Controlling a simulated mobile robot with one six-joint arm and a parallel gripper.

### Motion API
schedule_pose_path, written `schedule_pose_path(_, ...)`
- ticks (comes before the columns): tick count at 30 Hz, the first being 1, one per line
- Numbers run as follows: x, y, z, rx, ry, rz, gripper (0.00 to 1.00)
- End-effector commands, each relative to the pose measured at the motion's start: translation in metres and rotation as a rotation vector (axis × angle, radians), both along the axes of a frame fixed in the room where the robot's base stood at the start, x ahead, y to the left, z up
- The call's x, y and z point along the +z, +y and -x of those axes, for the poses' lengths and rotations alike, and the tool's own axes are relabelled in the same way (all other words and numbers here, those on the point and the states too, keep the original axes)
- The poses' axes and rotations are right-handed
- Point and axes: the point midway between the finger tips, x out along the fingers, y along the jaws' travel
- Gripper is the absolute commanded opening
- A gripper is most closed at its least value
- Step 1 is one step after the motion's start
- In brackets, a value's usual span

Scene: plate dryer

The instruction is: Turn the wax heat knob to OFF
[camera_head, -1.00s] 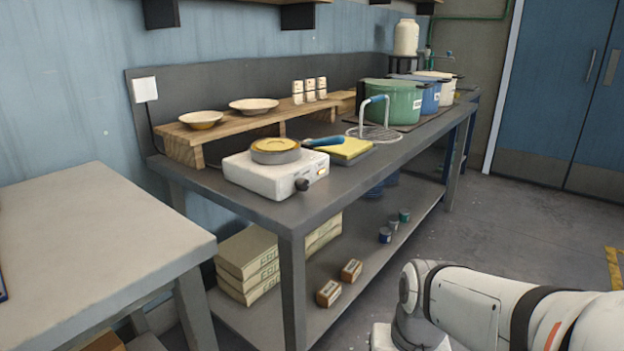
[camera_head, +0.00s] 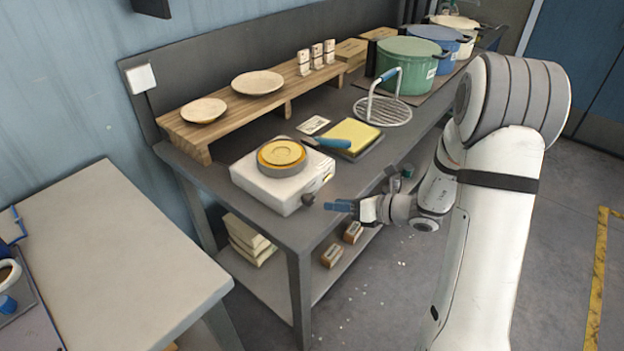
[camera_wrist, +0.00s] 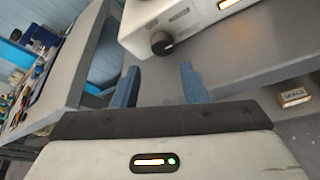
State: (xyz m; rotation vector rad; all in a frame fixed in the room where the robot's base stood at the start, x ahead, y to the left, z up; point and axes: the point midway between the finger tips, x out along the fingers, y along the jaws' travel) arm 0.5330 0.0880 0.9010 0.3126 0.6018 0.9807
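The wax heat knob (camera_head: 308,199) is a small dark knob on the front of the white wax heater (camera_head: 262,189). A round pan (camera_head: 282,158) of yellow wax sits on the heater. In the wrist view the knob (camera_wrist: 161,43) is black with a light mark, and lies beyond and between my two blue fingertips. My gripper (camera_head: 340,206) is in front of the knob, just to its right in the head view. In the wrist view my gripper (camera_wrist: 158,82) is open, with nothing between the fingers. The knob looks clear of both fingers.
The heater stands near the corner of the dark workbench (camera_head: 345,183). A yellow sponge-like block (camera_head: 350,134), a wire rack (camera_head: 385,112) and a green pot (camera_head: 408,62) stand behind. A light table (camera_head: 100,262) is at the left. Boxes (camera_head: 332,255) lie on the shelf below.

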Motion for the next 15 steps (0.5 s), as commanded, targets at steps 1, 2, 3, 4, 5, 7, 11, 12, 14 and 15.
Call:
schedule_pose_path(1, 0.001, 0.001, -0.003, -0.013, 0.009, -0.009, 0.40)
schedule_pose_path(2, 0.000, 0.003, -0.005, -0.017, 0.012, -0.013, 0.40)
schedule_pose_path(3, -0.002, 0.006, -0.007, -0.019, 0.013, -0.015, 0.40)
schedule_pose_path(4, -0.004, 0.009, -0.008, -0.019, 0.015, -0.015, 0.40)
schedule_pose_path(5, -0.006, 0.014, -0.010, -0.017, 0.014, -0.015, 0.40)
schedule_pose_path(7, -0.010, 0.024, -0.014, -0.014, 0.014, -0.013, 0.40)
schedule_pose_path(11, -0.017, 0.044, -0.023, -0.009, 0.012, -0.013, 0.40)
schedule_pose_path(12, -0.018, 0.050, -0.025, -0.009, 0.012, -0.013, 0.40)
schedule_pose_path(14, -0.021, 0.056, -0.028, -0.008, 0.011, -0.012, 0.40)
schedule_pose_path(15, -0.022, 0.060, -0.030, -0.008, 0.011, -0.012, 0.40)
